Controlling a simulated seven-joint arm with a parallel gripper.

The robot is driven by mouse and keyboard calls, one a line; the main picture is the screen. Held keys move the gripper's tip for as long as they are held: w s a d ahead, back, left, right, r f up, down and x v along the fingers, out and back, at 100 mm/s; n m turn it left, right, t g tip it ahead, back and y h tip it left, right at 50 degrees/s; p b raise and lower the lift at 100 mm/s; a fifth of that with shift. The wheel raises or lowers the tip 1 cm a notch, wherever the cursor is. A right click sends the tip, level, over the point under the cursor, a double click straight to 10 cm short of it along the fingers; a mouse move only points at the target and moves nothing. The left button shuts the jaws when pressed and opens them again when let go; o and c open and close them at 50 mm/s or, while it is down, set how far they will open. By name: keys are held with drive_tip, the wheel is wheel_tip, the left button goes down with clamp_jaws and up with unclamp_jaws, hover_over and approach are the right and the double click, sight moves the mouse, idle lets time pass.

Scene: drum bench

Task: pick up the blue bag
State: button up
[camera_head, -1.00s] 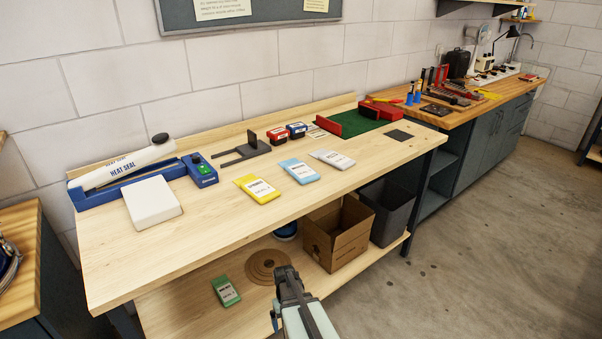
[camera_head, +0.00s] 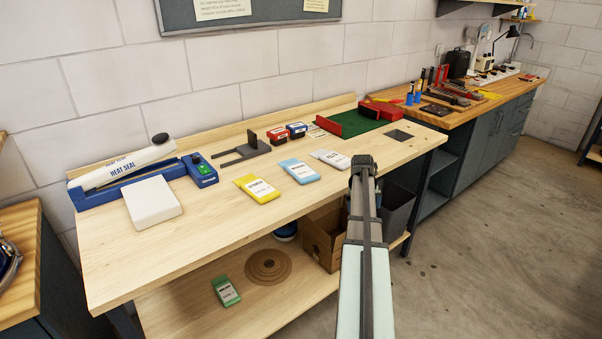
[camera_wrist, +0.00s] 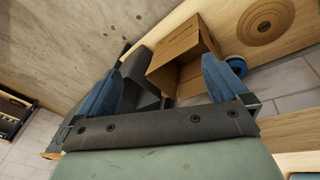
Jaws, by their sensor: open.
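The blue bag (camera_head: 299,171) is a flat light blue packet with a white label. It lies on the wooden bench top, between the yellow bag (camera_head: 257,188) and the white bag (camera_head: 331,159). My gripper (camera_head: 363,166) is in front of the bench's front edge, to the right of the blue bag and apart from it. In the wrist view its two blue fingers (camera_wrist: 160,90) are spread, with nothing held between them. The blue bag is not seen in the wrist view.
On the lower shelf are a cardboard box (camera_head: 322,236), a grey bin (camera_head: 397,212), a brown disc (camera_head: 268,265) and a green bag (camera_head: 226,290). A heat sealer (camera_head: 130,172) and a white block (camera_head: 152,202) stand at the bench's left. A dark bracket (camera_head: 243,150) stands behind the bags.

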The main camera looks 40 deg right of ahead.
drive_tip(key=w+d+r+h, duration=0.1)
drive_tip(key=w+d+r, duration=0.15)
drive_tip(key=r, duration=0.65)
drive_tip(key=w+d+r+h, duration=0.15)
drive_tip(key=d+r, duration=0.25)
drive_tip(key=r, duration=0.4)
drive_tip(key=w+a+r+n+t+y, duration=0.2)
drive_tip(key=w+a+n+y, duration=0.1)
drive_tip(key=w+a, duration=0.5)
drive_tip(key=w+a+r+n+t+y, duration=0.2)
drive_tip(key=w+a+r, duration=0.1)
drive_tip(key=w+a, duration=0.5)
approach(300, 169)
drive_tip(key=shift+w+d+f, duration=0.15)
drive_tip(key=shift+w+f, duration=0.25)
drive_tip(key=shift+f, duration=0.15)
drive_tip(key=shift+w+d+f, duration=0.2)
drive_tip(key=shift+w+f, duration=0.25)
drive_tip(key=shift+f, duration=0.05)
drive_tip(key=shift+s+x, duration=0.2)
drive_tip(key=shift+x, duration=2.7)
drive_tip(key=shift+a, duration=0.15)
drive_tip(key=c, duration=0.7)
